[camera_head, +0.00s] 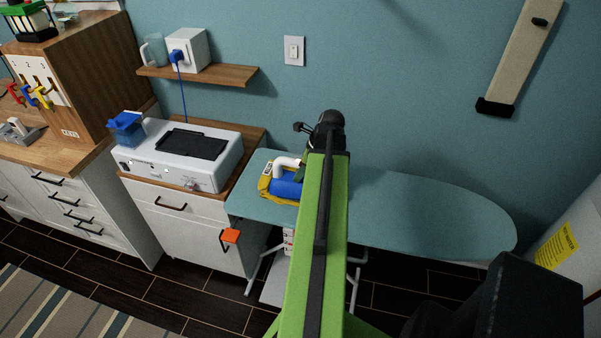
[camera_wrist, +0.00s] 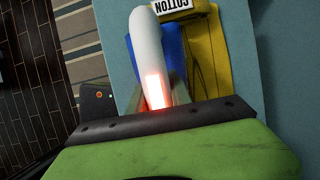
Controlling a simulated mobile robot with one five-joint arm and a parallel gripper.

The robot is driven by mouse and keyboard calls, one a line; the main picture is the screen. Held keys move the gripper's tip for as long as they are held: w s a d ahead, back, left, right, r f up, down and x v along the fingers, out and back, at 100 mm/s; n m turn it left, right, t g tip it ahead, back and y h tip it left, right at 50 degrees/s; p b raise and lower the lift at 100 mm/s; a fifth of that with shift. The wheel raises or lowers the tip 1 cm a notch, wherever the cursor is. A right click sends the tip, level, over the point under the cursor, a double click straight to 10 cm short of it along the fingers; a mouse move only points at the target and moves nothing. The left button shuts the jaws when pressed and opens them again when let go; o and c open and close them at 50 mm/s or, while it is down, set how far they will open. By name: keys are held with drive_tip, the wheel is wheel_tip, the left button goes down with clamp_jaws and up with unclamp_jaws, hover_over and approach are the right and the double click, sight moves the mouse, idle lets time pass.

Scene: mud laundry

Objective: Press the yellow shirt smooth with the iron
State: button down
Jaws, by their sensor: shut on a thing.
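The yellow shirt (camera_head: 266,186) lies folded on the left end of the blue-green ironing board (camera_head: 420,205). It also shows in the wrist view (camera_wrist: 212,60), with a white label reading COTTON. The iron (camera_head: 287,188) has a blue body and a white handle, and sits over the shirt. In the wrist view the iron's white handle (camera_wrist: 147,45) runs down to my gripper (camera_wrist: 157,100), which is shut on it. A red glow lies on the handle's near end. The fingertips are mostly hidden, and my arm blocks them in the head view. I cannot tell whether the iron's sole touches the shirt.
A white station (camera_head: 215,160) with a black pad stands on the cabinet left of the board. A wooden shelf (camera_head: 225,77) holds a jug and a white box with a plugged blue cord. The board's right part is clear.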

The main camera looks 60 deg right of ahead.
drive_tip(key=shift+f+b, duration=0.55)
idle(0.9)
drive_tip(key=shift+s, duration=0.1)
idle(2.5)
wheel_tip(320, 180, up, 6)
drive_tip(key=p, duration=0.6)
drive_tip(key=shift+r, duration=0.1)
wheel_tip(320, 180, down, 5)
drive_tip(key=b, duration=0.4)
drive_tip(key=shift+r+b, duration=0.1)
drive_tip(key=shift+b, duration=0.2)
drive_tip(key=shift+r, duration=0.2)
